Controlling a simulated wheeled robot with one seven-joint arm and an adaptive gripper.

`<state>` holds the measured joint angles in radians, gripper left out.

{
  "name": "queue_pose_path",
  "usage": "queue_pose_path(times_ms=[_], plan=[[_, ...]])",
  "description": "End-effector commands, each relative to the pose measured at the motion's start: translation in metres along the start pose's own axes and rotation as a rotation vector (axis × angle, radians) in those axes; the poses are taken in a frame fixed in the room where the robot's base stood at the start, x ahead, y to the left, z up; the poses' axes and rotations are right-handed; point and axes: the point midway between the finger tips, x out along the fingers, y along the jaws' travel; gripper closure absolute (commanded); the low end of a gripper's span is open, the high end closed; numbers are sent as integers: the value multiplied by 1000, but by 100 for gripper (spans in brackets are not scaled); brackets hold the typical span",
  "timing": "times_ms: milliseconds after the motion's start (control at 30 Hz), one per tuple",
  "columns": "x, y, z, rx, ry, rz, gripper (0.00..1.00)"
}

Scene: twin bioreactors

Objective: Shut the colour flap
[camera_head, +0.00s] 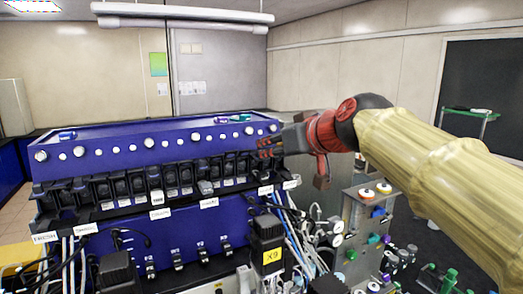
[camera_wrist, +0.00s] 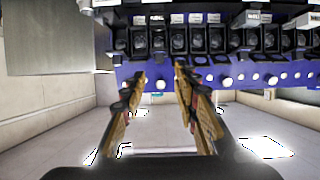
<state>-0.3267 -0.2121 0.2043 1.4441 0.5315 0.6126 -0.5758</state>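A blue machine (camera_head: 110,160) carries a row of black flap-like units (camera_head: 130,184) along its front. Small white labels (camera_head: 160,213) hang below some of them; I cannot read which one says colour. One greyish unit (camera_head: 205,187) near the middle stands out from the row. My gripper (camera_head: 268,148) is at the right end of the machine, close to its upper front edge. In the wrist view my gripper (camera_wrist: 160,74) has its two fingers apart with nothing between them. The black row (camera_wrist: 180,40) shows upside down beyond the fingertips. Contact cannot be told.
White knobs (camera_head: 149,142) line the blue top panel. Small coloured items (camera_head: 235,119) lie on top. A black box marked X9 (camera_head: 268,250), cables and a metal block (camera_head: 360,235) crowd the lower right. The space above the machine is free.

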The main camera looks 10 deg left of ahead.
Motion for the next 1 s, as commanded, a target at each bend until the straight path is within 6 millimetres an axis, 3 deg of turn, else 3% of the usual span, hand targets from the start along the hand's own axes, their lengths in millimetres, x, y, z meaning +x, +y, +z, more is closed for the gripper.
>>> queue_pose_path(times_ms=[500,867,1000], plan=[[67,0,0,2,-2,1,70],[74,0,1,2,-1,1,70],[74,0,1,2,-1,1,76]])
